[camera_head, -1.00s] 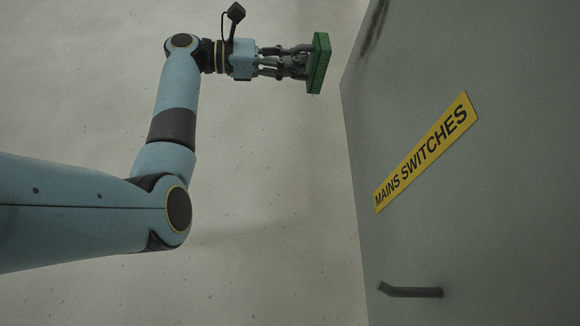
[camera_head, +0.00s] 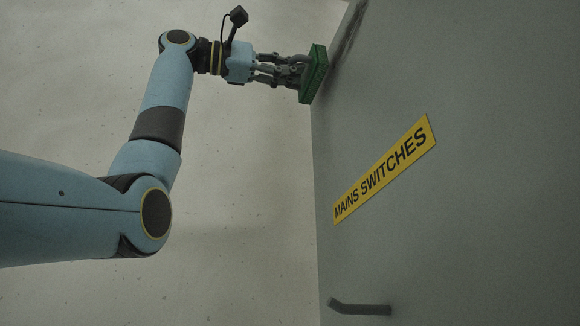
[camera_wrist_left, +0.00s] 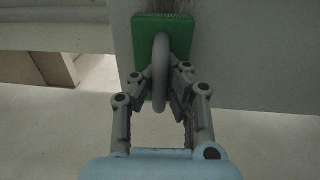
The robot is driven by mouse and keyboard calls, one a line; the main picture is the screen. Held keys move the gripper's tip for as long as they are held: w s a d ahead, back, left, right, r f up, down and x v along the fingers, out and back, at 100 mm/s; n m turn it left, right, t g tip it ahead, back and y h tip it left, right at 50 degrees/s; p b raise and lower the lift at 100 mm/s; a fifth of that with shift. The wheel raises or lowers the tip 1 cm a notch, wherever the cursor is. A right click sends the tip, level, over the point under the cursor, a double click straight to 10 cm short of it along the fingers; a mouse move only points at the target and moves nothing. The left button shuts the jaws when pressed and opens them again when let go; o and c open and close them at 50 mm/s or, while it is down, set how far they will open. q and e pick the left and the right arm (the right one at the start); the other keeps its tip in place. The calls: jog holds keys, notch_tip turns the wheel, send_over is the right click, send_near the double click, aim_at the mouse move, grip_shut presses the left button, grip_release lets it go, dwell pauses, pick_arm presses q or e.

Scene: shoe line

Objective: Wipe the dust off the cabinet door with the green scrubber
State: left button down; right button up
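The green scrubber (camera_head: 314,74) is held in my left gripper (camera_head: 297,70), at the left edge of the grey cabinet door (camera_head: 480,190). In the left wrist view, the fingers (camera_wrist_left: 163,88) close around the grey loop handle of the green scrubber (camera_wrist_left: 148,30). The pad faces the door, close to it or touching; I cannot tell which. A dark dust smear (camera_head: 347,42) runs on the door just above and right of the scrubber. My right gripper is not in view.
The door carries a yellow "MAINS SWITCHES" sign (camera_head: 384,168) and a dark handle (camera_head: 360,308) near the bottom. Pale speckled floor (camera_head: 240,220) left of the door is clear. A brown box-like unit (camera_wrist_left: 52,68) stands at the left in the left wrist view.

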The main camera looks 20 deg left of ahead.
pick_arm(q)
jog(key=shift+x, duration=1)
dwell(0.3)
jog(key=shift+f, duration=0.1)
